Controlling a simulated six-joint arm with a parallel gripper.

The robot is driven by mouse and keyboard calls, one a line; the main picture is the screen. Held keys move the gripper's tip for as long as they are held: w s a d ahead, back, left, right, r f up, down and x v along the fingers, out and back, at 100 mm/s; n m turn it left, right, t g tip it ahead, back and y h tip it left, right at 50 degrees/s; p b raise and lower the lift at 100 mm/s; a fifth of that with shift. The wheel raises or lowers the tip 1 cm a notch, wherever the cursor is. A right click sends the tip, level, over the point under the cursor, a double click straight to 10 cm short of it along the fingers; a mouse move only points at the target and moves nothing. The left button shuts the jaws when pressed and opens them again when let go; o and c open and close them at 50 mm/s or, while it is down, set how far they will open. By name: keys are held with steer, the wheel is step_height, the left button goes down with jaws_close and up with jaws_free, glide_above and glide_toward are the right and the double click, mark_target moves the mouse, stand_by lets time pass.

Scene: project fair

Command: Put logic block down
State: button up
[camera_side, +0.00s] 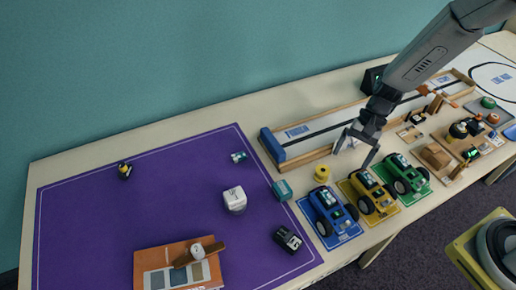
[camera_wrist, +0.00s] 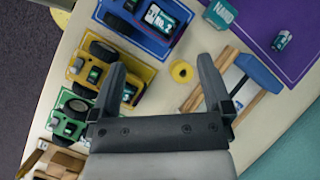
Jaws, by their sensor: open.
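A teal block (camera_side: 282,190) stands at the right edge of the purple mat (camera_side: 130,210). In the wrist view this block (camera_wrist: 221,15) is near the top and its printed label appears to read NAND. A second, smaller teal block (camera_side: 239,157) lies on the mat farther back, and it also shows in the wrist view (camera_wrist: 282,39). My gripper (camera_side: 354,158) is open and empty above the table, to the right of both blocks.
A yellow ring-shaped piece (camera_side: 322,173) stands near my gripper. Blue (camera_side: 330,212), yellow (camera_side: 371,194) and green (camera_side: 406,175) toy vehicles line the front. A long wood-edged track (camera_side: 310,138) runs behind.

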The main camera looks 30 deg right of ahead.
steer(key=s+d+r+n+t+h, duration=0.4)
steer(key=s+r+n+h, duration=0.1)
steer(key=s+r+n, duration=0.3)
steer(key=shift+d+r+n+t+h, duration=0.25)
steer(key=shift+r+n+t+h, duration=0.15)
steer(key=shift+r+n, duration=0.45)
